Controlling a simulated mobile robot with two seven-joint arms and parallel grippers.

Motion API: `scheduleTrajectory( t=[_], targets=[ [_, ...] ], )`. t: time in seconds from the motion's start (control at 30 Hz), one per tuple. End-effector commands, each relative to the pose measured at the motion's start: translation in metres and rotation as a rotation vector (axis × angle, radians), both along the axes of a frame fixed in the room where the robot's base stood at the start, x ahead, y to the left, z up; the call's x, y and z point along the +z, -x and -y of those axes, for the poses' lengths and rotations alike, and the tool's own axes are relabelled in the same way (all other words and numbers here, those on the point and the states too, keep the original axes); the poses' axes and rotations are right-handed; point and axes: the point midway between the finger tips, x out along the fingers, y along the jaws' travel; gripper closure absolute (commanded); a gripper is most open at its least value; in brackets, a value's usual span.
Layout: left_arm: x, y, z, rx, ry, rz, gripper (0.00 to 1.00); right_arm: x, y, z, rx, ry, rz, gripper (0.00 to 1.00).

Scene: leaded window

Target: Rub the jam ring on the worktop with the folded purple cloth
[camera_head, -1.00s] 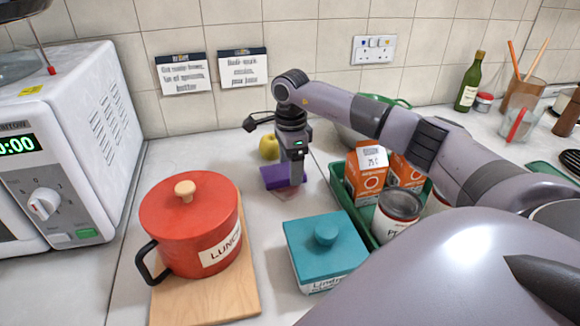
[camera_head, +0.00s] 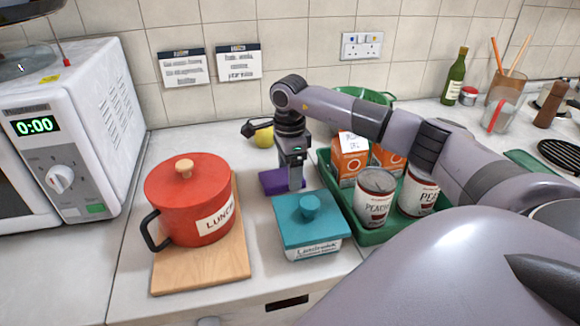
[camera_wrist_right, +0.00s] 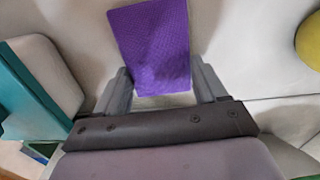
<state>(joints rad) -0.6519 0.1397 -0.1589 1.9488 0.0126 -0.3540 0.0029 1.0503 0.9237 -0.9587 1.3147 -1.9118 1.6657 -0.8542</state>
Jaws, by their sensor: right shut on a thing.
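The folded purple cloth (camera_head: 275,181) lies flat on the white worktop between the red pot and the green tray. My right gripper (camera_head: 296,188) points down at its right side and is shut on it. In the right wrist view the cloth (camera_wrist_right: 153,42) extends from between the two fingers of my right gripper (camera_wrist_right: 165,90). The jam ring does not show in either current view; the cloth, the gripper or the teal box may hide it. My left gripper is not in view.
The teal lidded box (camera_head: 311,232) stands close in front of the cloth. The red pot (camera_head: 190,205) sits on a wooden board (camera_head: 215,272) to the left. The green tray (camera_head: 374,236) with cans and cartons is at the right. A yellow fruit (camera_head: 263,136) is behind.

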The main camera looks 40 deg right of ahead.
Motion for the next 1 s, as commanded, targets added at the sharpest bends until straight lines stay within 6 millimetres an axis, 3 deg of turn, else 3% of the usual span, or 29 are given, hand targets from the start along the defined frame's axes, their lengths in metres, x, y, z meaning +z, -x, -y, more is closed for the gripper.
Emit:
scheduleTrajectory(
  t=[0.1, 0.7, 1.0],
  targets=[
    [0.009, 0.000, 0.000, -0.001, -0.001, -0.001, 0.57, 0.026, 0.000, 0.001, -0.004, 0.000, 0.007, 0.57],
    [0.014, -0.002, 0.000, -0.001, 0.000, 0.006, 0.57, 0.074, 0.008, 0.005, -0.015, 0.001, 0.004, 0.57],
    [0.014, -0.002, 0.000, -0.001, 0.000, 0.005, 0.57, 0.081, 0.010, 0.005, -0.017, 0.000, 0.003, 0.57]
  ],
)
